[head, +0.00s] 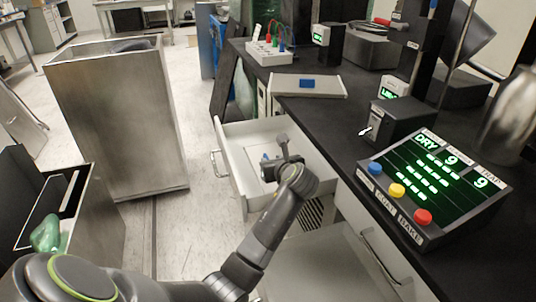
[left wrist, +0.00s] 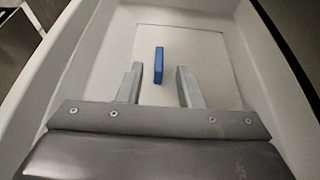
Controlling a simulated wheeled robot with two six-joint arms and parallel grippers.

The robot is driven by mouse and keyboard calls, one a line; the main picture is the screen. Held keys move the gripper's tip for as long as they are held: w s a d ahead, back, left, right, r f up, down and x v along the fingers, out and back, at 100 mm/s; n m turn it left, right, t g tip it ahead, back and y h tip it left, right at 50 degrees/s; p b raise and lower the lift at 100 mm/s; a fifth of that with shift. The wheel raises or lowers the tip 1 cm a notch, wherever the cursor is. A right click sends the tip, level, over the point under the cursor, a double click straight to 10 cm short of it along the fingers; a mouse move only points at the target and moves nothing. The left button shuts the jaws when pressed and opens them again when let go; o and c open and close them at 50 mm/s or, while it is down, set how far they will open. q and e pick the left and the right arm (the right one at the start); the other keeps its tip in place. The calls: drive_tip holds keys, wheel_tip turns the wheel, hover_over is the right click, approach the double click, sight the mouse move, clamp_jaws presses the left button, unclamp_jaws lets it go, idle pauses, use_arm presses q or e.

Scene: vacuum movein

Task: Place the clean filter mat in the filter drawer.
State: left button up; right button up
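A pale flat mat (left wrist: 205,55) with an upright blue tab (left wrist: 159,62) lies on the floor of the open white drawer (head: 238,143). My left gripper (head: 270,162) is inside the drawer, over the mat. In the left wrist view its two fingers (left wrist: 159,72) are apart, with the blue tab between or just beyond their tips and a gap on each side. A second pale flat panel (head: 285,88) with a blue tab (head: 307,84) lies on the black bench. I cannot tell which of the two is the clean filter mat. My right gripper is not in view.
A control box with lit green displays (head: 440,185) and coloured buttons stands on the black bench (head: 320,125). A tall metal bin (head: 120,125) stands left of the drawer, with clear floor (head: 195,160) between. A dark open container (head: 85,215) is at lower left.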

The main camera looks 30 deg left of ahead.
use_arm(q)
drive_tip(key=shift+p+v, duration=0.35)
drive_tip(key=shift+v, duration=1.95)
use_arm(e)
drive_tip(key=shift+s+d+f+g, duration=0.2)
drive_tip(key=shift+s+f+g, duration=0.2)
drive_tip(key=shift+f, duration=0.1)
